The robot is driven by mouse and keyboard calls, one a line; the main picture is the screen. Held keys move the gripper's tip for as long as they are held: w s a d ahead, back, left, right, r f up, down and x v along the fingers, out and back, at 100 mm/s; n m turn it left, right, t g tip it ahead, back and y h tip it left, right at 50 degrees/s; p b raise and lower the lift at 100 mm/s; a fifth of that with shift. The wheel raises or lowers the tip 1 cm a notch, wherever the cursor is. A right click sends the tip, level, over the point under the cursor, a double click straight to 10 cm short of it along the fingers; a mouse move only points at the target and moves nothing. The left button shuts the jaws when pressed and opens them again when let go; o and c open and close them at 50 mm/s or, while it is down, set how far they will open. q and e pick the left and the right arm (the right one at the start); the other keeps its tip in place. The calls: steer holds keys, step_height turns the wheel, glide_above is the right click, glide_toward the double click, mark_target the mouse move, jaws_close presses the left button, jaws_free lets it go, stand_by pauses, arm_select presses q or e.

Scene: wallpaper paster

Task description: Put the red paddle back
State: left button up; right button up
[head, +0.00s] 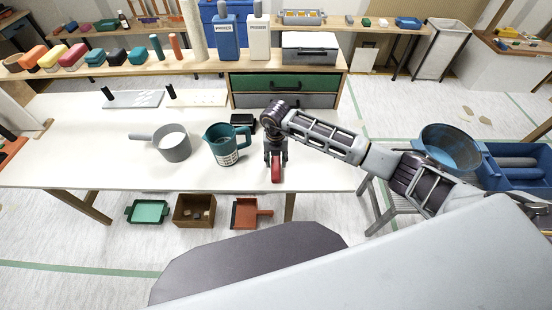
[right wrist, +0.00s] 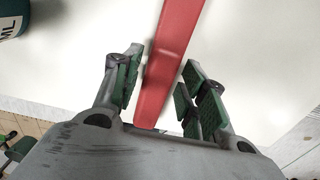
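The red paddle (head: 276,173) lies on the white table near its front edge, right of the teal measuring jug (head: 222,146). My right gripper (head: 276,158) points down over the paddle and hides part of it. In the right wrist view the paddle (right wrist: 168,60) runs as a long red bar between the two green-padded fingers (right wrist: 160,88). The fingers are apart, with white table showing between the paddle and the right finger. The gap at the left finger is narrow; I cannot tell whether it touches. My left gripper is not in view.
A grey pot (head: 173,148) stands left of the jug, and a small black box (head: 242,120) behind it. A drawer unit (head: 285,84) and a shelf with several coloured blocks stand at the back. Trays, including a red one (head: 246,212), lie below the table. The table's left front is clear.

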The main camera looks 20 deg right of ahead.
steer(key=shift+o, duration=0.2)
steer(key=shift+r, duration=0.15)
step_height(320, 180, up, 12)
steer(key=shift+s, duration=0.15)
stand_by(0.6)
steer(key=shift+a, duration=0.1)
stand_by(0.6)
